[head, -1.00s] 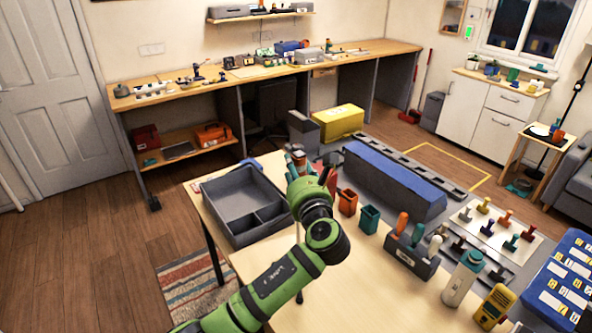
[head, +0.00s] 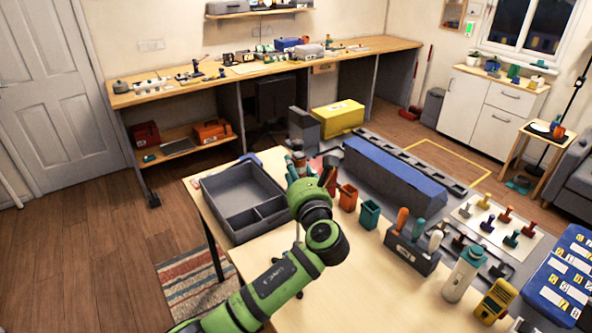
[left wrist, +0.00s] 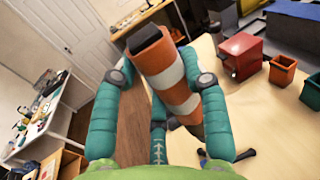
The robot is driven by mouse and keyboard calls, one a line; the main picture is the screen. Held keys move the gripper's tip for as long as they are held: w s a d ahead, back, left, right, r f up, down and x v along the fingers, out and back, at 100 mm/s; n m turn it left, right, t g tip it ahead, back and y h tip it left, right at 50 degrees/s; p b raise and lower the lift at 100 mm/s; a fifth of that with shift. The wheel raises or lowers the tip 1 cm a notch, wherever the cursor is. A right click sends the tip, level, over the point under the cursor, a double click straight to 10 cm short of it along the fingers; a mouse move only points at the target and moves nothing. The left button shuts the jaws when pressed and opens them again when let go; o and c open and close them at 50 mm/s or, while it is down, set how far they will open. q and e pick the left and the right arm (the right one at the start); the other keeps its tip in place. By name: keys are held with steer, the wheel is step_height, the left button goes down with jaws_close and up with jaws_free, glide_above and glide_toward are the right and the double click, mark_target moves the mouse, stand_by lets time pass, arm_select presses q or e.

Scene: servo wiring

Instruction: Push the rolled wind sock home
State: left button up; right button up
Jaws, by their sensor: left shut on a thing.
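The rolled wind sock (left wrist: 166,70) is an orange and white banded roll with a dark grey far end. My left gripper (left wrist: 163,88) has its teal fingers on either side of the roll and is shut on it. In the head view my left gripper (head: 300,170) is at the table's far edge, largely hidden behind my green wrist. Only a small part of the wind sock (head: 299,158) shows there. The roll's near end is partly hidden between the fingers, and I cannot tell whether it touches anything below. My right gripper is not in view.
A grey divided tray (head: 219,216) lies left of my gripper. An orange bin (head: 348,197) and a teal bin (head: 369,214) stand to the right. A red box (left wrist: 240,56) is close by. A long blue-topped grey block (head: 395,172) is farther right. The front table (head: 345,275) has bare room.

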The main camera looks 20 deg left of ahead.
arm_select(q)
steer(key=shift+f+b, duration=0.4)
steer(key=shift+f, duration=0.6)
steer(key=o, duration=1.2)
